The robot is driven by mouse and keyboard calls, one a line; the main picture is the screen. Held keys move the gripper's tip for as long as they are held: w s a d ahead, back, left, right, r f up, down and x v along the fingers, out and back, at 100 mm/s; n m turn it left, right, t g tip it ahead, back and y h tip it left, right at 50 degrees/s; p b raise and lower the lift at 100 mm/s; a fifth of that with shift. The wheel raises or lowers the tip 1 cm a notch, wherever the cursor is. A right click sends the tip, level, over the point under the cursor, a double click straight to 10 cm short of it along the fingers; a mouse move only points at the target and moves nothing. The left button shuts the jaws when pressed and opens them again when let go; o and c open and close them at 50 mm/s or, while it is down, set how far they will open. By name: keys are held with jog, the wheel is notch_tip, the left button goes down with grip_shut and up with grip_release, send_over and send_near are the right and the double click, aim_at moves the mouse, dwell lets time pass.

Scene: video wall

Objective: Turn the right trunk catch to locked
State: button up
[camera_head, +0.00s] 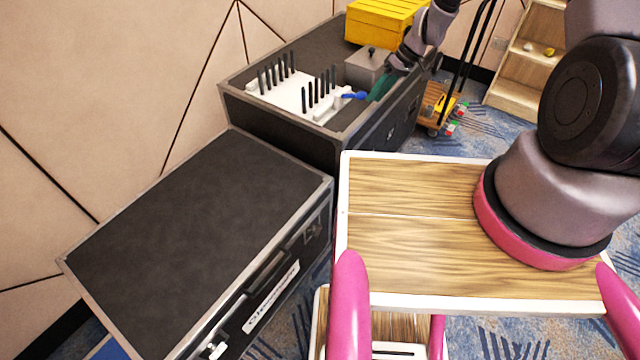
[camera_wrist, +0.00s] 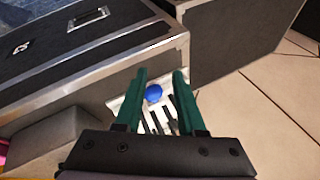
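The near black trunk (camera_head: 190,215) has silver edges and a closed lid. A bright metal catch (camera_head: 215,350) shows low on its front, and dark hardware (camera_head: 312,230) sits near the front's right end. I cannot tell how either is turned. My gripper (camera_head: 373,97) is away from them, over the far trunk (camera_head: 320,55). Its green fingers are open in the wrist view (camera_wrist: 160,75), with a blue knob (camera_wrist: 153,93) seen between them. The knob also shows beside the fingertips in the head view (camera_head: 354,96). I cannot tell whether they touch it.
A white rack (camera_head: 290,95) with several black pegs lies on the far trunk, beside a grey box (camera_head: 368,68) and a yellow box (camera_head: 385,18). My wooden-topped base fills the lower right. A small cart (camera_head: 440,105) and wooden shelves (camera_head: 530,60) stand behind. The wall is at left.

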jog(key=s+a+f+g, duration=0.1)
jog(key=s+a+f, duration=0.15)
jog(key=f, duration=0.45)
jog(key=s+a+f+n+y, duration=0.1)
jog(key=s+f, duration=0.2)
jog(key=f, duration=0.3)
jog(key=s+a+f+g, duration=0.1)
jog(key=s+f, duration=0.2)
jog(key=f, duration=0.4)
jog(key=n+y, duration=0.1)
send_near(320, 229)
jog(key=shift+g, duration=0.3)
jog(key=x, duration=1)
jog(key=shift+w+f, duration=0.25)
jog(key=shift+f, duration=0.15)
grip_shut()
